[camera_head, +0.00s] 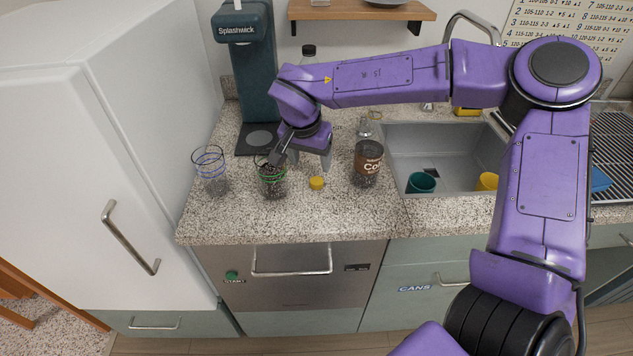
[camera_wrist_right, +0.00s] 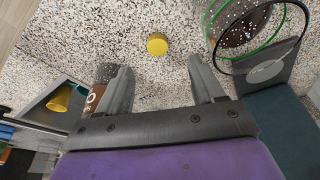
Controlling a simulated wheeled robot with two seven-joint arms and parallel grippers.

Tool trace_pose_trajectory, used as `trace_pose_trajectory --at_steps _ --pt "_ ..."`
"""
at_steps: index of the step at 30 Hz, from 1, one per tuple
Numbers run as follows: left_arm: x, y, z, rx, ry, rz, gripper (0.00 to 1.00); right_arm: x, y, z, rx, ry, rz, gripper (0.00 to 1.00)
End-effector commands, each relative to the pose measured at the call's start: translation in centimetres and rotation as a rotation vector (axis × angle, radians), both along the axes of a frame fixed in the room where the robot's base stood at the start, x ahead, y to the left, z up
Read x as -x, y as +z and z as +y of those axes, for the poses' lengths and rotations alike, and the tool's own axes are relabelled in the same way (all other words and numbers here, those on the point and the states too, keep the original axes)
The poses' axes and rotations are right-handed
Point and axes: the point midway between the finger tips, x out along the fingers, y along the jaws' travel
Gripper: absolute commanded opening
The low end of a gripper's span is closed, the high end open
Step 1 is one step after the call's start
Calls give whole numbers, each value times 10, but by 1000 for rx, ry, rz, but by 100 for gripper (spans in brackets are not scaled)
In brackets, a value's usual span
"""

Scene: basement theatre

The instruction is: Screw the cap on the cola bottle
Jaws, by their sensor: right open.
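A small round yellow cap (camera_head: 316,183) lies on the speckled counter. It also shows in the wrist view (camera_wrist_right: 157,44), ahead of the fingertips. My left gripper is not in view.
A green-rimmed glass (camera_head: 272,180) stands close beside my right gripper, with a blue-rimmed glass (camera_head: 211,172) farther left. A teal dispenser (camera_head: 247,80) stands behind. The sink (camera_head: 440,150) on the right holds a teal cup (camera_head: 421,183) and a yellow cup (camera_head: 487,182).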

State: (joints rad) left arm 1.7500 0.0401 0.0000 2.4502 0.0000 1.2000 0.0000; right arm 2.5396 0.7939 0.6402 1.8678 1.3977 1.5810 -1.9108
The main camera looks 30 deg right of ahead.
Motion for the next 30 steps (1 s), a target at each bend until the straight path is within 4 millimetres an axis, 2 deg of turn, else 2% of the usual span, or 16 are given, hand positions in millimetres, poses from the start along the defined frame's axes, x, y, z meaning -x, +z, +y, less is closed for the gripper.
trace_pose_trajectory --at_steps 3,6,16,24,30 --pt "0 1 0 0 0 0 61 -3 -18 -4 0 0 2 68" --pt "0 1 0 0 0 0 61 -4 -25 -6 0 0 0 68" --pt "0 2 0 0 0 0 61 -4 -29 -7 0 0 0 68" --pt "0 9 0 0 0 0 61 -7 -68 -19 0 0 2 68" --pt "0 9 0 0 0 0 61 -9 -77 -21 0 0 -1 68"
